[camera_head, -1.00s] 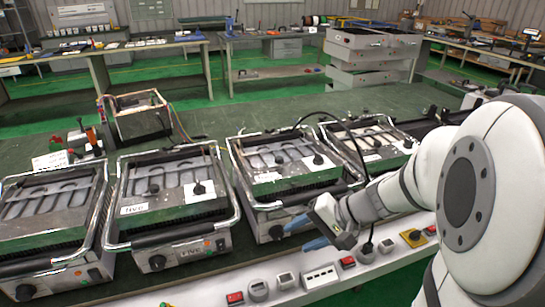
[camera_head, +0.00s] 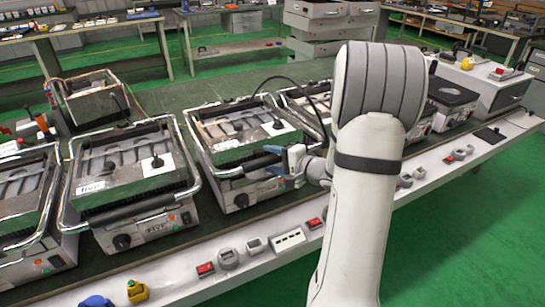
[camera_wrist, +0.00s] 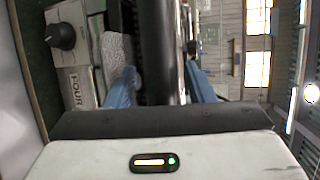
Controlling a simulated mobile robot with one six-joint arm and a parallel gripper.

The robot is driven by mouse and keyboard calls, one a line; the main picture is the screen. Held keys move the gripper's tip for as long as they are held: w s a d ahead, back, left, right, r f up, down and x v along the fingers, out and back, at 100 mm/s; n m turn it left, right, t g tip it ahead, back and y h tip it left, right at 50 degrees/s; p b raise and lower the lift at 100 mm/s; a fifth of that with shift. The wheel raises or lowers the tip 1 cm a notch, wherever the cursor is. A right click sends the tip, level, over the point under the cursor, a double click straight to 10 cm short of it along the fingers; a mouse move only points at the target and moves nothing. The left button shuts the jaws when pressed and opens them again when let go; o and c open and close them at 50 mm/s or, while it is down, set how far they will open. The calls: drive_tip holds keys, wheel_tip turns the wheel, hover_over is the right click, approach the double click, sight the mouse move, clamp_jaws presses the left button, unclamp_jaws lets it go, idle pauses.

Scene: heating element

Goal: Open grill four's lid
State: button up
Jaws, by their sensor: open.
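Grill four (camera_head: 243,143) is the closed grill in the middle of the head view, right of the grill labelled FIVE. Its FOUR label (camera_wrist: 76,88) and dark knob (camera_wrist: 62,37) show in the wrist view. A dark handle (camera_head: 247,166) runs across the front of its lid, between chrome side arms. My gripper (camera_head: 280,160) is open at the right part of this handle. In the wrist view the blue fingertips (camera_wrist: 162,85) lie on either side of the black handle bar (camera_wrist: 160,40). I cannot tell whether they touch it.
Grill five (camera_head: 130,180) stands closed on the left, with another grill (camera_head: 22,205) beyond it. Another grill (camera_head: 305,103) stands close on the right, partly behind my arm. A white front ledge (camera_head: 190,260) carries buttons and sockets. A black cable arches behind grill four.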

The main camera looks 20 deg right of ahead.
drive_tip(key=shift+x, duration=0.85)
drive_tip(key=shift+c, duration=0.6)
clamp_jaws()
